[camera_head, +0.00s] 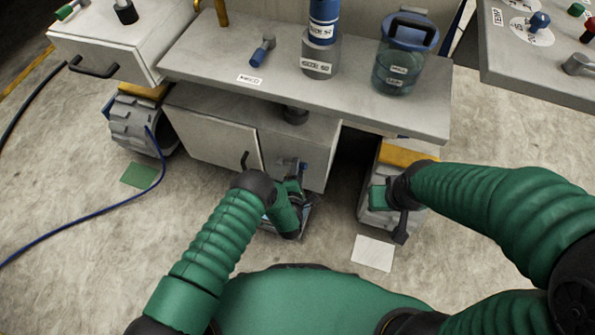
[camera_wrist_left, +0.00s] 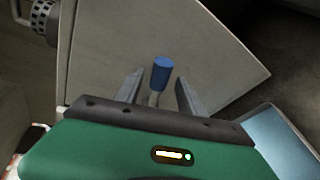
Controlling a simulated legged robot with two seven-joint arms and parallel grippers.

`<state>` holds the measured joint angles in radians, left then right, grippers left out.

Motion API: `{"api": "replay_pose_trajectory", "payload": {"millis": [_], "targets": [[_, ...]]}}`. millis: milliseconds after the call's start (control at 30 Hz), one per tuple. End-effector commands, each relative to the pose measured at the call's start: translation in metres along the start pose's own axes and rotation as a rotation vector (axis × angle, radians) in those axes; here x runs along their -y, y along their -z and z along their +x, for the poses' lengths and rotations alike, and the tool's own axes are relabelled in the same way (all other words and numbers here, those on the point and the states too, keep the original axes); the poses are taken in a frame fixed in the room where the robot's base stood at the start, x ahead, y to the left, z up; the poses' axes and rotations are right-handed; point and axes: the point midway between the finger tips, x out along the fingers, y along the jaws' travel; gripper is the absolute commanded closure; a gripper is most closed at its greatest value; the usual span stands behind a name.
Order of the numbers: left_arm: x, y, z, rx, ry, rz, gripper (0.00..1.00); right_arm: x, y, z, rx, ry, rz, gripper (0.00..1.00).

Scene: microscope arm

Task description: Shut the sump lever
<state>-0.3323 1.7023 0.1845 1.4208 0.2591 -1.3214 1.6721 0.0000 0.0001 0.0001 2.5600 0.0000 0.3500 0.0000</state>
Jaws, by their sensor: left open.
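A lever with a blue grip (camera_wrist_left: 162,72) and a metal stem stands out from a grey panel in the left wrist view. Its blue tip also shows small under the counter in the head view (camera_head: 305,167). I see no label on it. My left gripper (camera_wrist_left: 157,92) is open, with one finger on each side of the lever and a gap to both. In the head view my left gripper (camera_head: 293,180) is at the front of the low cabinet, partly hidden by my arm. My right gripper (camera_head: 401,226) hangs at the right, away from the lever; its fingers are unclear.
The counter (camera_head: 420,115) overhangs the lever. It carries another blue-handled lever (camera_head: 262,51), a blue-topped cylinder (camera_head: 322,35) and a lidded jar (camera_head: 402,60). A cabinet door (camera_head: 212,140) is left of my left gripper. A blue hose (camera_head: 85,218) lies on the floor.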

Motion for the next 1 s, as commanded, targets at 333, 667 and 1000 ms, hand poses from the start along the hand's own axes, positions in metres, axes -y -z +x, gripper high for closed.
{"api": "replay_pose_trajectory", "payload": {"millis": [333,667,1000], "targets": [[0.0001,-0.0001,-0.0006,0.000,0.001,0.000,0.85,0.0000,0.0001,-0.0004,0.000,0.000,0.000,0.75],[0.0012,0.0002,-0.0010,0.000,0.003,0.001,1.00,0.0000,0.0001,-0.0003,0.000,0.000,0.000,0.75],[0.0022,0.0005,-0.0014,-0.001,0.005,0.001,1.00,0.0000,0.0001,-0.0003,0.000,0.000,0.000,0.75]]}}
